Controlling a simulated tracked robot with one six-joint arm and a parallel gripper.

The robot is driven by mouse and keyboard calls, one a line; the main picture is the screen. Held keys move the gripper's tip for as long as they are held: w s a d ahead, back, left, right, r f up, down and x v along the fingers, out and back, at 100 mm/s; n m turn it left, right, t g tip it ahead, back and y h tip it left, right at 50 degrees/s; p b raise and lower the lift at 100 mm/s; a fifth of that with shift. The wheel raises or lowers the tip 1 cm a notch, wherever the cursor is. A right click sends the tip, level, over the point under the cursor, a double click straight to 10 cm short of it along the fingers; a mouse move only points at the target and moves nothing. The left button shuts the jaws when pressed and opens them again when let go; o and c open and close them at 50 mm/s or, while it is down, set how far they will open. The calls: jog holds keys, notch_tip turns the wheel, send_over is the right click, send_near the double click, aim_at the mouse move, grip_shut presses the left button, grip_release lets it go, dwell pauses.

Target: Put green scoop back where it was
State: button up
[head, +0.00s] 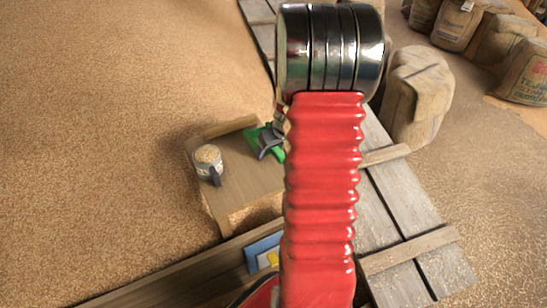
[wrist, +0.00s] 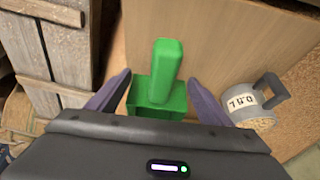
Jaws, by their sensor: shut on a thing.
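The green scoop shows in the wrist view (wrist: 165,70), with its handle upward in the picture and its box-shaped part between my fingers. My gripper (wrist: 157,88) is shut on it, one dark finger at each side. In the head view the green scoop (head: 254,138) is partly hidden behind my red arm and a finger. It is over the wooden board; I cannot tell whether it touches the board. The inside of the scoop is mostly hidden by my gripper body.
A grey measuring cup full of grain (head: 208,158) stands on the wooden board (head: 242,186), left of the scoop. It also shows in the wrist view (wrist: 252,102). Loose grain lies around. Grey planks (head: 400,205) and sacks (head: 418,95) are at the right.

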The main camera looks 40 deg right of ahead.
jog(key=shift+f, duration=1.85)
jog(key=o, duration=1.3)
jog(key=shift+v, duration=6.05)
jog(key=shift+a, duration=0.1)
